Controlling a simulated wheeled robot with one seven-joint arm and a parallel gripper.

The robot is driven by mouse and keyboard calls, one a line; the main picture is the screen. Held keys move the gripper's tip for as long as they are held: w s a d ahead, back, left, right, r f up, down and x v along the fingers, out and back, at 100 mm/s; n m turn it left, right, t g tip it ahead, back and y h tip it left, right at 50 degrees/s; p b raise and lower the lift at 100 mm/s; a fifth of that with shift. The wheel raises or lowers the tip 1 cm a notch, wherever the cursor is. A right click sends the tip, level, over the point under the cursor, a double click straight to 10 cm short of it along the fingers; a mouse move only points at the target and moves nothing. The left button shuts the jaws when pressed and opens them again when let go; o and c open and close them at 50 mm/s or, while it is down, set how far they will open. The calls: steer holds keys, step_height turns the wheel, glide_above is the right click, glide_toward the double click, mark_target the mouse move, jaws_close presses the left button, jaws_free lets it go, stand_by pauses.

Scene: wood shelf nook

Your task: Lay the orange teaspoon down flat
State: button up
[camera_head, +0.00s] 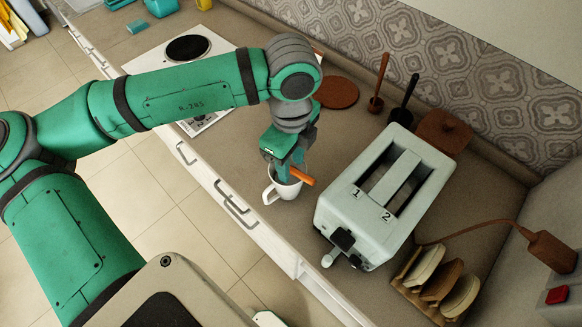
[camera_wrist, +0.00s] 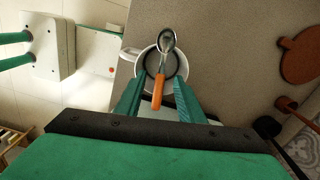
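The orange teaspoon (camera_wrist: 158,92) has an orange handle and a silver bowl. In the wrist view it overlaps the white mug (camera_wrist: 142,66), its bowl at the mug's far rim and its handle toward me. Whether it rests on the rim cannot be told. In the head view its orange handle (camera_head: 301,177) sticks out to the right of my gripper (camera_head: 284,172), above the mug (camera_head: 283,190). My gripper (camera_wrist: 158,92) is open, with a finger on each side of the handle and gaps visible between. The spoon's bowl is hidden in the head view.
A pale two-slot toaster (camera_head: 330,205) stands close to the right of the mug. A rack with bread slices (camera_head: 440,285) is at lower right. A round brown trivet (camera_head: 337,92) and a hob (camera_head: 160,58) lie behind. Bare counter shows right of the mug (camera_wrist: 225,80).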

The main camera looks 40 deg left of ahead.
jaws_close()
steer(key=shift+r, duration=0.1)
steer(key=shift+r, duration=0.25)
step_height(320, 180, up, 2)
steer(key=shift+r, duration=0.1)
steer(key=s+a+r, duration=0.9)
steer(key=s+r, duration=0.1)
